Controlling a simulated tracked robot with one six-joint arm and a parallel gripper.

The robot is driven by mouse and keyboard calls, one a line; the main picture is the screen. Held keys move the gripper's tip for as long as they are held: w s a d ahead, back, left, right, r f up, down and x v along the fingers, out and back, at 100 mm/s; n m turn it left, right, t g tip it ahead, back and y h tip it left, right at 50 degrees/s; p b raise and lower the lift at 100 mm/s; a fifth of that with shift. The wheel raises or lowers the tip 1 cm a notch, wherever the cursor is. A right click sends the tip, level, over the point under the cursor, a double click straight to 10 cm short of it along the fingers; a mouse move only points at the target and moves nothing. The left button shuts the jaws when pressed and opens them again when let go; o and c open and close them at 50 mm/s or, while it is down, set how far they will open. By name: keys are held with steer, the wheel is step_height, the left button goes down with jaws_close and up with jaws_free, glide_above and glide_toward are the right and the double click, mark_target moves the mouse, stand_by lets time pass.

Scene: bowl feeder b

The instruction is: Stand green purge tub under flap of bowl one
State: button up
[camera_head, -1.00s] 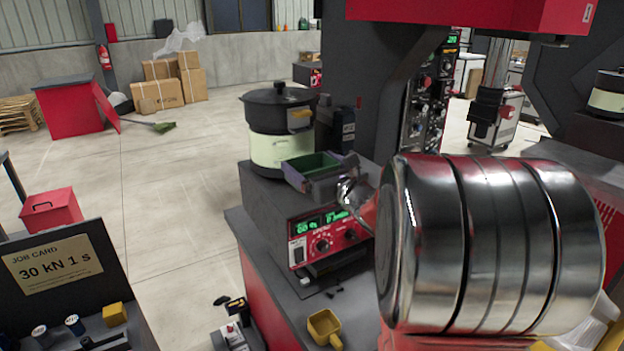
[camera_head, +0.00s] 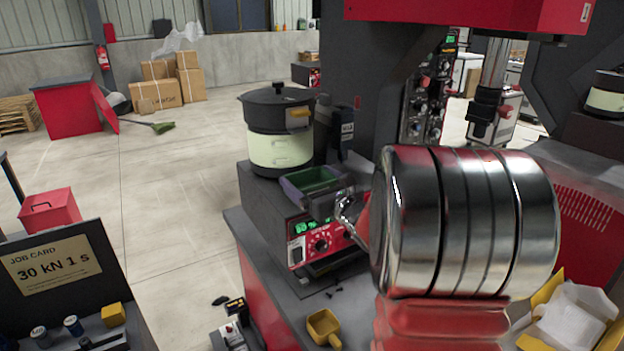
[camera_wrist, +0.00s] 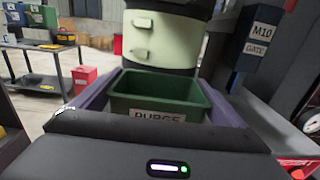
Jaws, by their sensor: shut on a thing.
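The green purge tub (camera_wrist: 160,97) sits between the purple-grey fingers of my gripper in the wrist view, with its white PURGE label facing the camera. My gripper (camera_head: 310,183) is shut on the tub's sides. In the head view the tub (camera_head: 318,177) appears above the front part of the dark feeder cabinet; I cannot tell whether it touches the top. Bowl one seems to be the black and pale-green bowl (camera_head: 281,148) just behind the tub. An orange-yellow piece (camera_head: 299,113), perhaps the flap, is on its upper right. The pale bowl wall (camera_wrist: 165,40) also fills the wrist view behind the tub.
A dark block marked M10 GATE (camera_wrist: 257,40) stands right of the bowl. The red control panel (camera_head: 322,240) is below the tub. A yellow scoop (camera_head: 324,327) lies on the bench in front. A second bowl (camera_head: 606,95) is at far right.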

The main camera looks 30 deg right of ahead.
steer(key=shift+f, duration=0.1)
steer(key=o, duration=0.8)
steer(key=shift+s, duration=0.2)
steer(key=s, duration=1.1)
steer(key=shift+s+a, duration=0.3)
